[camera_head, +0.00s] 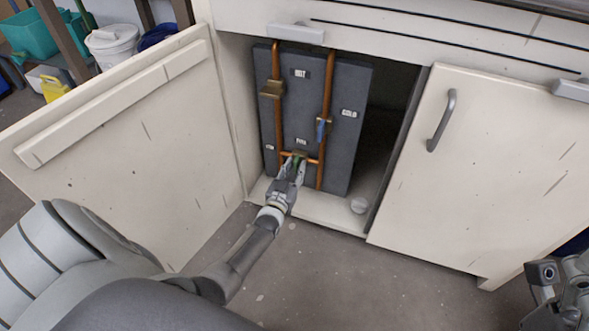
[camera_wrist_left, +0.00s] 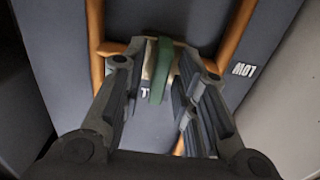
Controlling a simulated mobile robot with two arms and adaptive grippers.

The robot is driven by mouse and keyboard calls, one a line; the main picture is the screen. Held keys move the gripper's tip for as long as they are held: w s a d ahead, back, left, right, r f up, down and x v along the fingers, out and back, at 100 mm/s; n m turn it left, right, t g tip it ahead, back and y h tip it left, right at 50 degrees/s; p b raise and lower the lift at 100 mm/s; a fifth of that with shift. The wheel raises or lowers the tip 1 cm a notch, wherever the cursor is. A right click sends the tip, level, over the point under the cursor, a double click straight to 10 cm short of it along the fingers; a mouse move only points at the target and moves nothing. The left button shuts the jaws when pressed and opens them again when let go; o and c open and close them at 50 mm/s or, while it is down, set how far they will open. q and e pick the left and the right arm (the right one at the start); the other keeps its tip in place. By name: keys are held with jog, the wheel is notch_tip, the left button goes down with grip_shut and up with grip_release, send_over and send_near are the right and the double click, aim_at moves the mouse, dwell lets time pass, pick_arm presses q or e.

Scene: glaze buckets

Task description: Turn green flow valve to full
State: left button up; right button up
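The green valve handle (camera_head: 298,157) sits on the cross pipe low on the dark panel inside the open cabinet. In the left wrist view the green handle (camera_wrist_left: 162,72) stands upright between the fingers. My left gripper (camera_head: 294,164) is at the handle, with its fingers apart on either side of it. The left wrist view shows a gap on the left of the handle; whether the right fingertip touches it I cannot tell. A label by the valve reads LOW, upside down, in the left wrist view (camera_wrist_left: 244,70). My right gripper (camera_head: 560,290) shows partly at the lower right.
Two upright copper pipes carry a brass valve (camera_head: 271,89) and a blue-handled valve (camera_head: 322,129) above. The open cabinet door (camera_head: 130,150) is at left, a closed door (camera_head: 460,170) at right. A small round object (camera_head: 358,205) lies on the cabinet floor.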

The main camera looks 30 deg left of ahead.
dwell(0.3)
pick_arm(q)
jog(key=v, duration=1.2)
jog(key=shift+r, duration=0.1)
